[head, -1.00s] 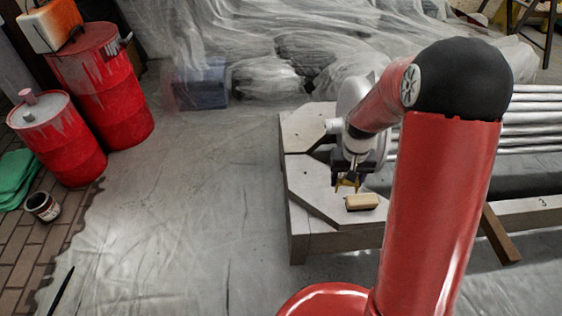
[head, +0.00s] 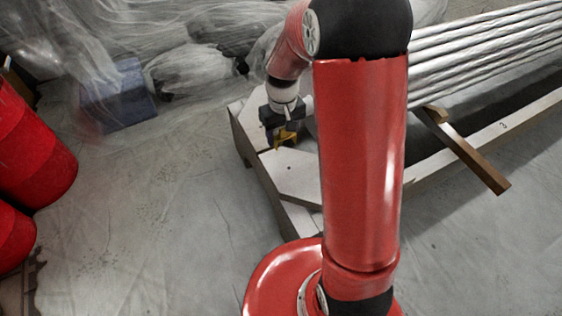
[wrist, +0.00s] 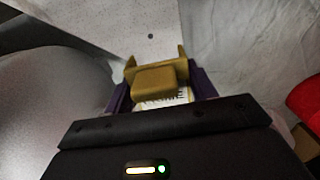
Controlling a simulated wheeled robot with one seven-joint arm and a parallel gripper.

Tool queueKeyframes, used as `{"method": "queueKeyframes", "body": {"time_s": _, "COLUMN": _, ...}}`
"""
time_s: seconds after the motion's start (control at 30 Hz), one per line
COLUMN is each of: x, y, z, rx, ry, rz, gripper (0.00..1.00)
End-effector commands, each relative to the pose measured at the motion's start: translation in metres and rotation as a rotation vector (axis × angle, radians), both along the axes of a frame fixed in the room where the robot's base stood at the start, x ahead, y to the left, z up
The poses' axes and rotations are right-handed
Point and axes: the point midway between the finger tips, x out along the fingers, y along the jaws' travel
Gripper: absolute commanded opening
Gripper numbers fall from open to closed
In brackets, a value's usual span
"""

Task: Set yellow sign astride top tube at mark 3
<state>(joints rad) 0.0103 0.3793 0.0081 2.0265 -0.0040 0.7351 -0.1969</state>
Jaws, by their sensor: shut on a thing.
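The yellow sign (head: 286,137) is held in my gripper (head: 283,134), above the grey end slab of the rack at the left of my arm. In the wrist view the yellow sign (wrist: 158,78) sits between the two dark fingers, with a white printed patch partly showing under it. My gripper (wrist: 160,92) is shut on it. The silver tubes (head: 480,52) run away to the upper right, apart from the sign. A mark "3" (head: 503,126) is written on the pale beam along the rack's near side. My arm hides the tubes' near ends.
The slab (head: 285,173) has a bare top below the sign. A brown wooden bar (head: 468,157) sticks out across the near beam. A blue box (head: 118,95) and plastic-draped heaps lie behind. Red drums (head: 35,150) stand at left. The sheeted floor at lower right is clear.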

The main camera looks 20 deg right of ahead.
Motion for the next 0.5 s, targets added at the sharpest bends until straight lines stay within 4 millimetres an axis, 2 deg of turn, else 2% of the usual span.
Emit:
{"method": "queueKeyframes", "body": {"time_s": 0.03, "x": -0.001, "y": 0.000, "z": -0.017, "rx": 0.000, "ry": 0.006, "rz": 0.000, "gripper": 0.31}}
{"method": "queueKeyframes", "body": {"time_s": 0.2, "x": -0.001, "y": 0.000, "z": -0.059, "rx": 0.000, "ry": 0.005, "rz": 0.000, "gripper": 0.31}}
{"method": "queueKeyframes", "body": {"time_s": 0.3, "x": -0.001, "y": 0.000, "z": -0.075, "rx": 0.000, "ry": 0.003, "rz": -0.001, "gripper": 0.31}}
{"method": "queueKeyframes", "body": {"time_s": 0.5, "x": 0.000, "y": 0.000, "z": -0.088, "rx": 0.000, "ry": 0.001, "rz": -0.001, "gripper": 0.31}}
